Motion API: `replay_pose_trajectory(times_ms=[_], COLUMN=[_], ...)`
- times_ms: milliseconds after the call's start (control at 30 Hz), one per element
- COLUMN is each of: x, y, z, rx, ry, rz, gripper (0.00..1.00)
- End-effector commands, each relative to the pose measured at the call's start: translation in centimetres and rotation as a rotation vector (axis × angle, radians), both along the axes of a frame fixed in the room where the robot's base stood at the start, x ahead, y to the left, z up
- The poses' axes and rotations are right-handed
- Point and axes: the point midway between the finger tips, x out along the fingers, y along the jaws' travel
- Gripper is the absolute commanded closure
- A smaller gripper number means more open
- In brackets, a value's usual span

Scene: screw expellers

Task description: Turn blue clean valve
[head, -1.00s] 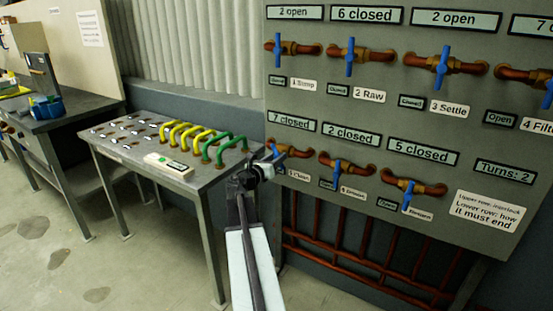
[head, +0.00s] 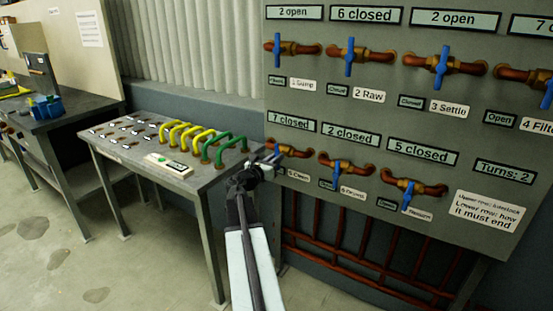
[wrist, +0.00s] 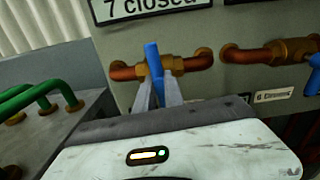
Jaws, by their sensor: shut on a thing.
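The blue clean valve is the leftmost of the lower row on the grey panel. Its blue handle (head: 277,149) is partly hidden by my gripper in the head view. In the wrist view the blue handle (wrist: 153,62) stands about upright, crosswise to the copper pipe (wrist: 192,63), with a brass body behind it. My gripper (wrist: 159,90) has one finger on each side of the handle's lower part and is shut on it. The gripper (head: 268,162) reaches the valve from the lower left in the head view. The "5 Clean" label (head: 298,175) is beside it.
The neighbouring lower valve (head: 340,166) is close on the right. A bench with yellow and green pipe handles (head: 200,140) stands close on the left. A "7 closed" plate (head: 291,122) is above the clean valve. A "Turns: 2" plate (head: 504,172) is at right.

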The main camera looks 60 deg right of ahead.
Motion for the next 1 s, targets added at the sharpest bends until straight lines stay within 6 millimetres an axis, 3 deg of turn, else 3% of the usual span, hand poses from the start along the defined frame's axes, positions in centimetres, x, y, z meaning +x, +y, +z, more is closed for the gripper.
replay_pose_trajectory(times_ms=[500, 1000], x=[0.04, 0.07], y=[0.07, 0.07], z=[0.00, -0.02], rx=[-0.002, -0.002], ry=[-0.302, -0.358], rz=[0.001, 0.001], gripper=[1.00, 1.00])
